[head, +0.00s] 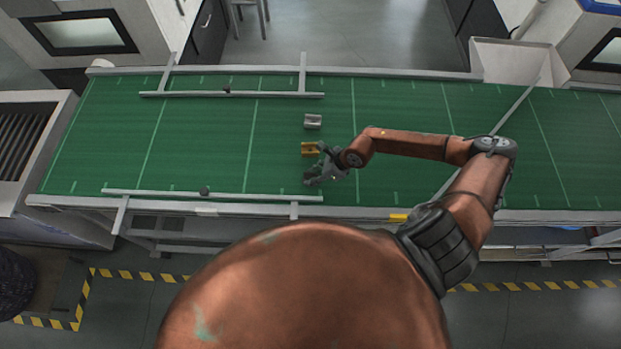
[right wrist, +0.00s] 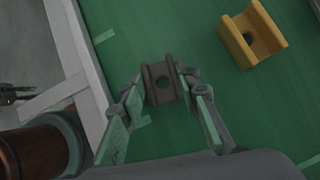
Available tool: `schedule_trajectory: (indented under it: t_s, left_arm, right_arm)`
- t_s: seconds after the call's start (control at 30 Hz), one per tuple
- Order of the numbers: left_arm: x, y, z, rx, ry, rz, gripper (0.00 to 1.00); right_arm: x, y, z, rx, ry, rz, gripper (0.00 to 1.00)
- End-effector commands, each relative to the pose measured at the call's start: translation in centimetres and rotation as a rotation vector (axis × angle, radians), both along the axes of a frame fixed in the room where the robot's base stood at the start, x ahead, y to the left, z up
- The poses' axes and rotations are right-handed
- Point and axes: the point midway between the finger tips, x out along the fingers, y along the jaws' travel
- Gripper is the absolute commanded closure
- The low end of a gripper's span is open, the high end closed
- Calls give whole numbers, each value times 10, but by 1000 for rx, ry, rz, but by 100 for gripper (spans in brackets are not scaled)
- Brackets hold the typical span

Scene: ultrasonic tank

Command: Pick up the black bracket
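The black bracket (right wrist: 160,84), a dark block with a groove and a hole in it, lies on the green conveyor belt in the right wrist view. My right gripper (right wrist: 161,78) is open, with one finger on each side of the bracket. The fingertips are close to its sides; I cannot tell whether they touch it. In the head view my right gripper (head: 314,179) is low over the belt's near half, and the bracket is hard to make out beside it. My left gripper is not in view.
A yellow bracket (head: 310,149) lies just beyond the gripper, also in the right wrist view (right wrist: 250,35). A grey bracket (head: 313,121) lies farther back. Guide rails (head: 232,94) run along both belt edges. The belt (head: 200,140) is clear to the left.

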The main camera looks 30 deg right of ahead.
Motion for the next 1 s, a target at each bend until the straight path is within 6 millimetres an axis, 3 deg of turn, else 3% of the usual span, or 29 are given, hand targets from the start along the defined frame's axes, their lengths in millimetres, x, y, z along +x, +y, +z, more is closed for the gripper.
schedule_trajectory:
  t_s: [0.27,0.67,0.87,1.0]
  left_arm:
    - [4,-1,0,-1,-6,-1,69]
    - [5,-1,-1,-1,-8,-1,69]
    - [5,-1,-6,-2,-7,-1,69]
    - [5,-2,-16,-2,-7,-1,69]
  right_arm:
    - [-1,0,-1,-1,3,0,100]
    - [0,0,4,-1,2,1,100]
    - [1,0,29,-3,-2,3,100]
    - [-17,-15,51,-7,2,1,100]
